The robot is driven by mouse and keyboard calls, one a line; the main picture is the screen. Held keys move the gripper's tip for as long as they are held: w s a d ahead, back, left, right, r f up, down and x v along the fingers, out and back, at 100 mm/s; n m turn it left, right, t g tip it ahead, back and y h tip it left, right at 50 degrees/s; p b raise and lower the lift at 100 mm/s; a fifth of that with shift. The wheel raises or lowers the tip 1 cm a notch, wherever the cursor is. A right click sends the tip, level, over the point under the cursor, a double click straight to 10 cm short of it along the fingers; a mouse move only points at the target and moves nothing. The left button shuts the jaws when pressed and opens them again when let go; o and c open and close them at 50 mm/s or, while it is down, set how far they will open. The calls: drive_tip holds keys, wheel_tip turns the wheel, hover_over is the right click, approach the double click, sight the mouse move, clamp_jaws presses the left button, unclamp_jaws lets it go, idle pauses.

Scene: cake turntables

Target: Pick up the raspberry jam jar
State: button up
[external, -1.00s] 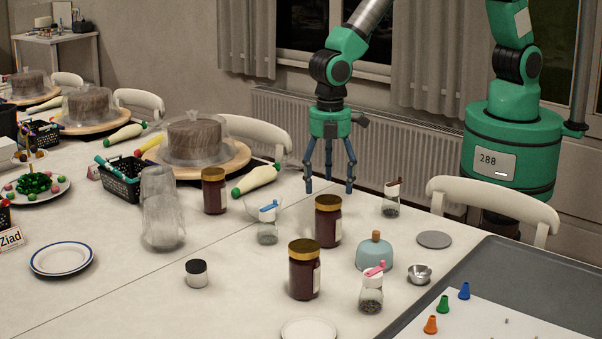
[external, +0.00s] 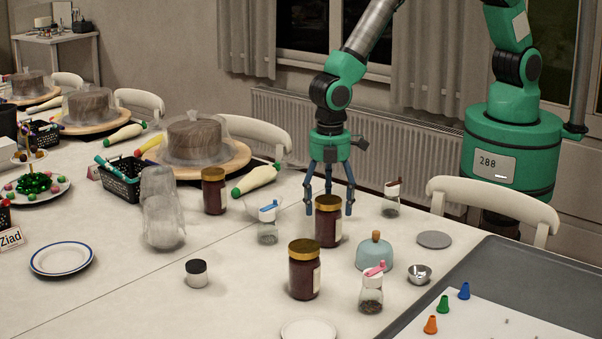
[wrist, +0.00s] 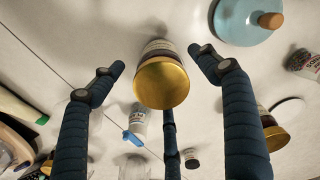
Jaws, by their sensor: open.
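Three dark jars with gold lids stand upright on the table: one below my gripper (external: 327,226), one nearer the camera (external: 304,272), and one further left (external: 214,193). Their labels are too small to read, so I cannot tell which holds raspberry jam. My three-fingered gripper (external: 329,207) is open, pointing down, with its fingertips around the lid level of the first jar. In the wrist view, that jar's gold lid (wrist: 162,83) lies between the spread fingers, with no clear contact.
A blue-lidded shaker (external: 268,224) stands just left of that jar. A pale blue dome (external: 374,255) and a brown-topped shaker (external: 391,200) stand to its right. A pink-topped shaker (external: 371,290) is nearer the camera.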

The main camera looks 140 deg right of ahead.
sight(328, 212)
drive_tip(key=shift+f, duration=1.75)
drive_tip(key=shift+c, duration=0.3)
drive_tip(key=c, duration=1.8)
drive_tip(key=shift+r, duration=0.2)
drive_tip(key=shift+r, duration=0.6)
wheel_tip(328, 212, up, 2)
drive_tip(key=shift+w+r, duration=0.1)
drive_tip(key=s+a, duration=0.2)
drive_tip(key=s, duration=0.5)
drive_tip(key=s+a+r+p, duration=0.1)
drive_tip(key=s+a, duration=0.2)
drive_tip(key=s, duration=0.5)
drive_tip(key=shift+s+r+p, duration=0.15)
drive_tip(key=shift+s+p, duration=0.05)
drive_tip(key=shift+p, duration=0.1)
